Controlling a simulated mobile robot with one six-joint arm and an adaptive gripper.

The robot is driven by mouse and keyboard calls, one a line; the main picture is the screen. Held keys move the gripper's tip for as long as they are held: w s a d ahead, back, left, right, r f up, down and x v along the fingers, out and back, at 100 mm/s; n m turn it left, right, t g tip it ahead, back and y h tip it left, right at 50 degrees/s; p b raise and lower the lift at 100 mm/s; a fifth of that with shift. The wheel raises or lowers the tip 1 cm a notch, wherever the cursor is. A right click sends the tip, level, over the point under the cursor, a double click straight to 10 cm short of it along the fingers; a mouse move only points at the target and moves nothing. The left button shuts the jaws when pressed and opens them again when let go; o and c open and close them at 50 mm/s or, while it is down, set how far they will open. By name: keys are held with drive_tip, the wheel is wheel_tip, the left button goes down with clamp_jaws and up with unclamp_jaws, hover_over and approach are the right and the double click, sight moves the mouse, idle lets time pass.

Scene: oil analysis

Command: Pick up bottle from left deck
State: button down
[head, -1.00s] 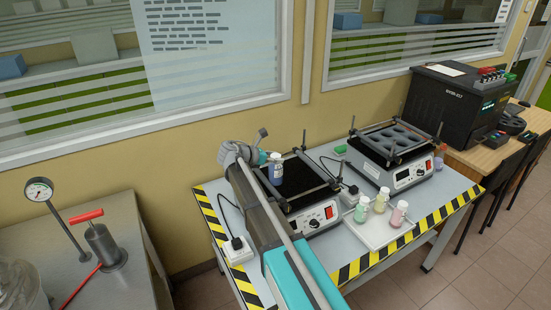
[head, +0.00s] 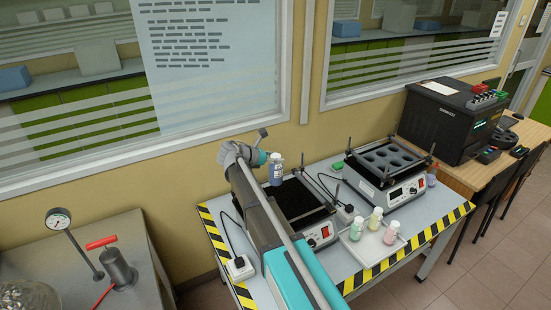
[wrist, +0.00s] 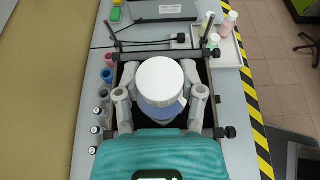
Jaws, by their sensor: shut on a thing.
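My gripper (head: 266,160) is shut on a bottle (head: 277,172) with a white cap and a blue body, held upright. In the wrist view the white cap (wrist: 160,82) sits between the two grey fingers of my gripper (wrist: 160,98), which press on the bottle's sides. The left deck (head: 290,197) is a black platform with corner posts on a shaker. The bottle is above it and apart from it. My arm hides part of the deck and shaker.
A second shaker (head: 402,188) with a deck of round wells stands to the right. Several pastel bottles stand on or near a white tray (head: 349,245). Small bottles (wrist: 103,95) line the deck's wall side. A black machine (head: 446,122) stands far right.

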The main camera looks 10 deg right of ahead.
drive_tip(key=shift+r+p, duration=1.2)
drive_tip(key=shift+r, duration=0.45)
